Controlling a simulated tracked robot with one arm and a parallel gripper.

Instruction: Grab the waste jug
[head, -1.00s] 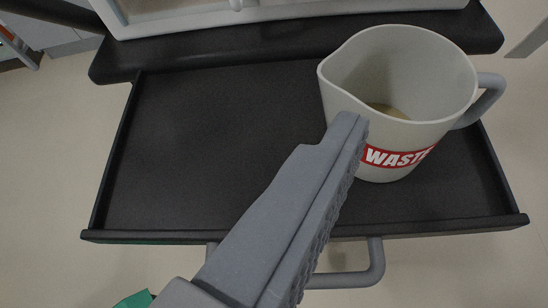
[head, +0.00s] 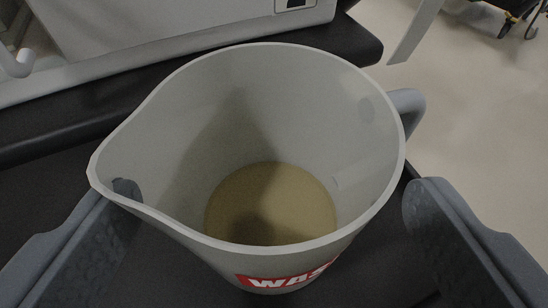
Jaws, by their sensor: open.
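The waste jug (head: 300,246) is light grey with a red and white label reading "WAS…" low on its near side. It stands upright on the black drawer or tray, with tan liquid (head: 270,205) in its bottom. Its spout points left and its grey handle (head: 408,112) is at the right. My gripper (head: 270,192) is open, with one finger at the left of the jug near the spout and the other at the right below the handle. The left fingertip is partly hidden behind the jug's rim. I cannot tell whether either finger touches the jug.
A pale machine housing (head: 150,30) stands behind the jug on a black ledge (head: 350,42). The black tray surface (head: 180,260) shows around the jug. Pale floor (head: 480,120) is open at the right, with a wheeled base (head: 510,15) far off.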

